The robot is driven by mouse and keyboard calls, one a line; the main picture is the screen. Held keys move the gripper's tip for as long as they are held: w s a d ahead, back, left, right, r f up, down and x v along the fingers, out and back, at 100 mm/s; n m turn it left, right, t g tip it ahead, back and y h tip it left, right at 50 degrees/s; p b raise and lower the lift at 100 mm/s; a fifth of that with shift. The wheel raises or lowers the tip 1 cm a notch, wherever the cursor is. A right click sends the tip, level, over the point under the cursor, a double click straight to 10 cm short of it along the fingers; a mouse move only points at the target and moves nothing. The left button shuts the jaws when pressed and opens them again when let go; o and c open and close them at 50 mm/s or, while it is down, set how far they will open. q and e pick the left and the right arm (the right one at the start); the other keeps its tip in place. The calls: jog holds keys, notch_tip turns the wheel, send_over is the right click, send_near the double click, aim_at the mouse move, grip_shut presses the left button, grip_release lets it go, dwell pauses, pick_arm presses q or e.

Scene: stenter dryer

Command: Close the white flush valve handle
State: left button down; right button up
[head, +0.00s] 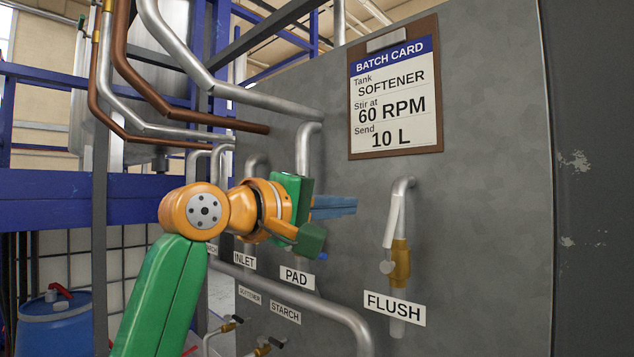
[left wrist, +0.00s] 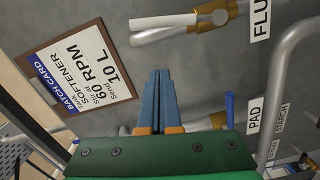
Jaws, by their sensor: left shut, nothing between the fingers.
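The white flush valve handle (head: 392,220) points up from its brass valve (head: 401,262), close along the grey pipe, above the FLUSH label (head: 394,308). In the left wrist view the handle (left wrist: 168,33) lies beside the pipe near the top, with the brass valve (left wrist: 213,14) at its right. My left gripper (head: 354,205) is left of the handle at about the height of its upper part. Its blue fingers (left wrist: 160,72) are shut and empty, with a visible gap to the handle. My right gripper is in neither view.
A batch card (head: 395,90) hangs on the grey panel (head: 480,180) above the valve. The PAD label (head: 297,278) and a blue handle (left wrist: 229,107) are beside my left gripper. A bent pipe (head: 300,300) runs below. The panel right of the flush valve is clear.

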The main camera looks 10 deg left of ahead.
aim_at(391, 234)
pick_arm(q)
jog(key=d, duration=0.2)
jog(key=s+d+f+b, duration=0.1)
jog(key=shift+s+d, duration=0.1)
jog(key=shift+d, duration=0.3)
jog(key=shift+s+d+r+m, duration=0.1)
jog(key=shift+s+d+m, duration=0.1)
jog(key=shift+m, duration=0.2)
